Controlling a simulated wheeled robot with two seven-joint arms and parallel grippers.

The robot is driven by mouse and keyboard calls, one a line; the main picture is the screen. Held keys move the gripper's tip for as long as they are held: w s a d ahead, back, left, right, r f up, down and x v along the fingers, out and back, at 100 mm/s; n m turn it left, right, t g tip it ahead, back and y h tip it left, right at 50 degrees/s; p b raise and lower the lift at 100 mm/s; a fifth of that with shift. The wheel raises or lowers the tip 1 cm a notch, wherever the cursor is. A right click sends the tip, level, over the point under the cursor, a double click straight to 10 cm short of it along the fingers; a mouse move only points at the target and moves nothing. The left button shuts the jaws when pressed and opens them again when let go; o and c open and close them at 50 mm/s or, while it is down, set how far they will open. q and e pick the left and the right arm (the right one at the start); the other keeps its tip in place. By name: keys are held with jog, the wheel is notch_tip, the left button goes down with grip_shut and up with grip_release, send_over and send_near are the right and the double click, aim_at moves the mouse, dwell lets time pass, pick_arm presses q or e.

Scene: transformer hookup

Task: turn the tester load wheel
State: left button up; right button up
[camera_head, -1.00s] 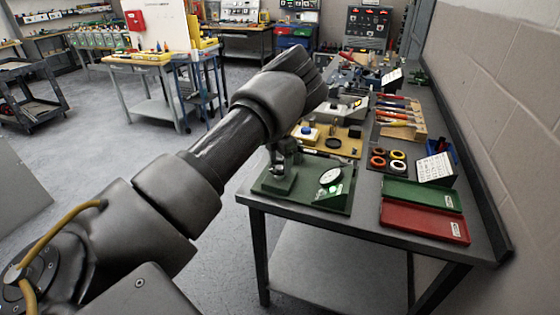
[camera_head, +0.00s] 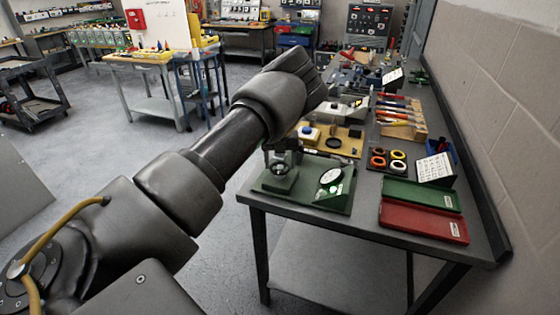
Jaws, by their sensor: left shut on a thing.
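The tester has a green base (camera_head: 314,198) on the near left corner of the workbench. A round white dial (camera_head: 331,176) and a lit green lamp (camera_head: 336,189) sit on its right side. A green-grey upright part with the load wheel (camera_head: 279,169) is on its left side. My left arm reaches in from the left and hides part of the tester's upper end. My left gripper (camera_head: 282,151) hangs below the wrist, mostly hidden, and is shut at the load wheel. Its fingertips are hard to make out. My right gripper is not in view.
A green tray (camera_head: 424,193) and a red tray (camera_head: 424,223) lie to the right of the tester. A wall borders the right side.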

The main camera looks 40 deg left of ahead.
pick_arm(q)
jog(key=n, duration=0.7)
jog(key=shift+s+a, duration=0.1)
jog(key=n, duration=0.4)
jog(key=shift+n, duration=0.4)
jog(key=shift+s+n, duration=0.1)
jog(key=shift+n, duration=1.6)
jog(key=o, duration=1)
